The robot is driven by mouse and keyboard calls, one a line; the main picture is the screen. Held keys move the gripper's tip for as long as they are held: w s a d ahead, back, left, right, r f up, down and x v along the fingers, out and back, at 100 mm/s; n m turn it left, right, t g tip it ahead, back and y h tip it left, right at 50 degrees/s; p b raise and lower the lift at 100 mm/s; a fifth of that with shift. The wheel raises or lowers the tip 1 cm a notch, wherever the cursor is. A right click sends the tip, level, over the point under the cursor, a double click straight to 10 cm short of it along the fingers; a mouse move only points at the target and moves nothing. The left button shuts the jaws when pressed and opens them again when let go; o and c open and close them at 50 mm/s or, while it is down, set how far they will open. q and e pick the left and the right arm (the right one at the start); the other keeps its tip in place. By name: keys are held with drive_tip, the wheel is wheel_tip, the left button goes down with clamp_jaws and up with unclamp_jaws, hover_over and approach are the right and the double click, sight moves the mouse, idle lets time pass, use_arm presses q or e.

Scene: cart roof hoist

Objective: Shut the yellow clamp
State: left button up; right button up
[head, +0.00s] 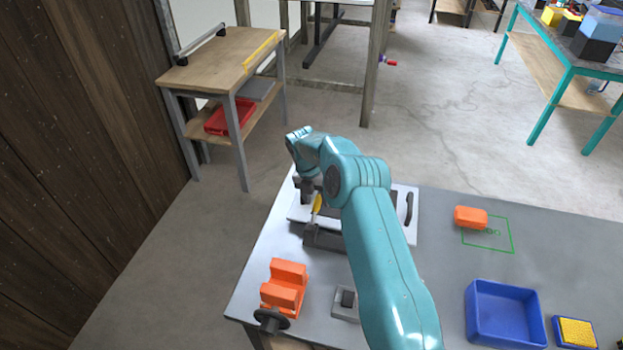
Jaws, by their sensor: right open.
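The yellow clamp (317,204) shows as a small, slanted yellow bar near the far left part of the grey table. It stands by a dark grey fixture (322,237) beside a light plate. My right gripper (307,195) is open, pointing down right at the upper left of the yellow bar. I cannot tell whether its fingers touch the bar. My right arm hides much of the plate and part of the fixture. My left gripper is not in view.
An orange vise (284,286) with a dark handwheel stands at the table's front left. An orange block (470,217) lies at the green outline. A blue bin (503,312) and a small tray with a yellow pad (577,332) are at the right. The table's middle right is clear.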

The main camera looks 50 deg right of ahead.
wheel_tip(320, 180, up, 13)
drive_tip(key=w+a, duration=0.1)
drive_tip(key=w, duration=0.1)
drive_tip(key=shift+a+r, duration=0.2)
drive_tip(key=shift+a, duration=0.05)
drive_tip(key=shift+w, duration=0.1)
